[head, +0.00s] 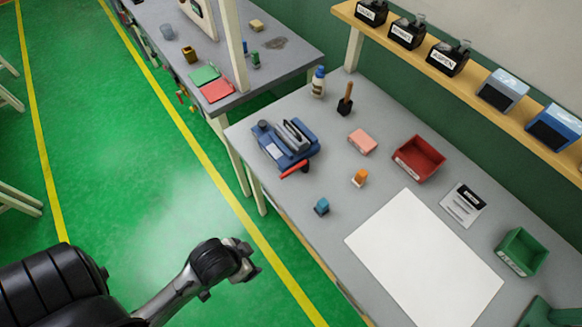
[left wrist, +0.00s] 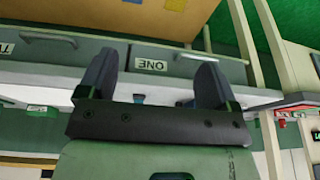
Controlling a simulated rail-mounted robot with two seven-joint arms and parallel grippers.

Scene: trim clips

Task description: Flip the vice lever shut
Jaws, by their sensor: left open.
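The blue vice (head: 268,146) sits at the left end of the grey workbench, with dark grey jaws on top. Its red lever (head: 294,169) sticks out at the vice's front right, low near the bench edge. My left gripper (head: 250,264) is over the green floor, in front of the bench and apart from the vice. In the left wrist view the gripper (left wrist: 157,62) is open, with nothing between its two dark fingers. A red bar (left wrist: 285,103) shows at the right there; I cannot tell if it is the lever. My right gripper is not in view.
The left wrist view shows drawer fronts (left wrist: 185,66). The floor before the bench is clear.

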